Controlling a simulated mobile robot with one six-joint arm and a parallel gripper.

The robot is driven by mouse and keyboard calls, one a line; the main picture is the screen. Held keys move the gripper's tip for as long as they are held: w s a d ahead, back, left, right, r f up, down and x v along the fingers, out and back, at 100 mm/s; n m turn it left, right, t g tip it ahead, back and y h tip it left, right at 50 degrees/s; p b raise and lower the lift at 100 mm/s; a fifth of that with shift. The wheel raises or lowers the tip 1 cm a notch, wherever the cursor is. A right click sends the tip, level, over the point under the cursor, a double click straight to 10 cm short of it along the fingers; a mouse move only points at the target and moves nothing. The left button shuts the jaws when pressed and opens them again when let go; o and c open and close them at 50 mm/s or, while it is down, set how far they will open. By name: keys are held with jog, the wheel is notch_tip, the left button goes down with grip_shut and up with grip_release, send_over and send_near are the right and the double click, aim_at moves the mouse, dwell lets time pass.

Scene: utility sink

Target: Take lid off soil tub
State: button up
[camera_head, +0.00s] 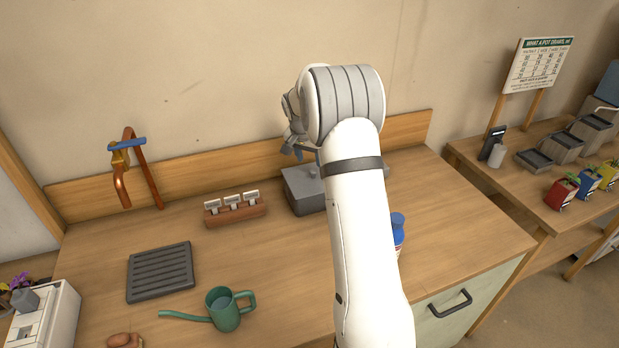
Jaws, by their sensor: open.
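The soil tub appears to be the dark grey box (308,205) at the back of the wooden counter, left of my arm. A grey lid (298,178) with a small knob seems to be on top of it; my arm hides its right side. My gripper (302,152) is above the lid, near the back wall, with its jaws open. It is partly hidden behind my wrist, and I cannot tell whether it touches the knob.
A wooden holder with white labels (235,209) stands left of the tub. A blue-capped bottle (398,222) is partly behind my arm. A green watering can (225,314), a ribbed grey tray (161,272) and a copper tap (124,180) are further left.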

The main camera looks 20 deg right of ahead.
jog(key=x, duration=0.1)
jog(key=p+x, duration=0.1)
jog(key=x, duration=0.3)
jog(key=shift+s+d+f+p, duration=0.15)
jog(key=shift+s+p, duration=0.15)
jog(key=shift+p, duration=0.1)
jog(key=shift+c, duration=0.2)
grip_shut()
